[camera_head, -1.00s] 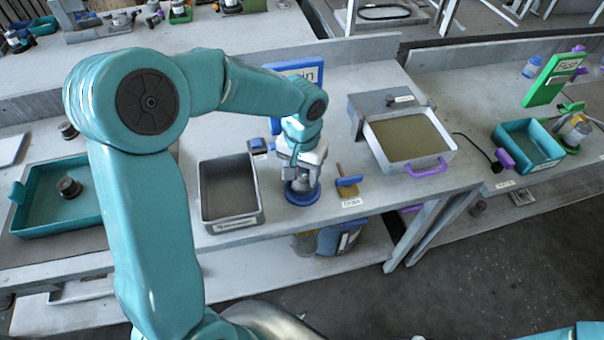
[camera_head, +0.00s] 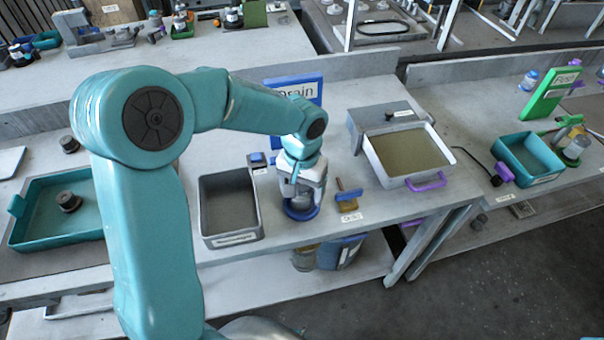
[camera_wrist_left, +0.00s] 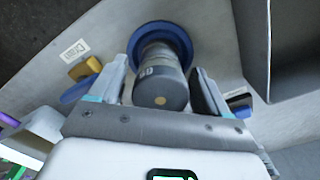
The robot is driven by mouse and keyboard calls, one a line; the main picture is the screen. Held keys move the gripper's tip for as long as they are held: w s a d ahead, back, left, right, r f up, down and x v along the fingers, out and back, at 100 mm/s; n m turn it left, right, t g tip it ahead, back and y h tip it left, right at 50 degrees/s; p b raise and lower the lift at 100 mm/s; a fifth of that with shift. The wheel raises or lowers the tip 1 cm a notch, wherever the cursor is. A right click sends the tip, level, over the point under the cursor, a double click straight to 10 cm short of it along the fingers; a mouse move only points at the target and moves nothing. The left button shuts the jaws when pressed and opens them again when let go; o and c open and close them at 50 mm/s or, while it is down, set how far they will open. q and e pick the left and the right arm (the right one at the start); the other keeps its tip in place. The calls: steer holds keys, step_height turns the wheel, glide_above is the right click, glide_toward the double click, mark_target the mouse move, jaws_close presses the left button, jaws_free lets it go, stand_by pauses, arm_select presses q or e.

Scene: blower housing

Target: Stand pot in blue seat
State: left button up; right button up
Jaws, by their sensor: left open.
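The pot is a grey cylinder with a darker end and a tan dot, seen end-on in the left wrist view (camera_wrist_left: 161,85). It stands in the round blue seat (camera_wrist_left: 185,36), whose ring surrounds its base; the blue seat also shows in the head view (camera_head: 300,213) on the bench. My left gripper (camera_wrist_left: 162,100) is open, with one finger on each side of the pot and a visible gap at the right finger. In the head view my left gripper (camera_head: 301,195) hides most of the pot. My right gripper is not in view.
A grey tray (camera_head: 230,240) stands just left of the seat. A small yellow-and-blue tool (camera_head: 348,198) lies just right, with a label in front. A white tray with purple handle (camera_head: 428,182) is farther right. A blue Drain sign (camera_head: 297,88) stands behind.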

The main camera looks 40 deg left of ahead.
arm_select(q)
step_height(320, 180, up, 11)
steer(key=shift+r, duration=0.3)
steer(key=shift+s+f, duration=0.1)
stand_by(0.4)
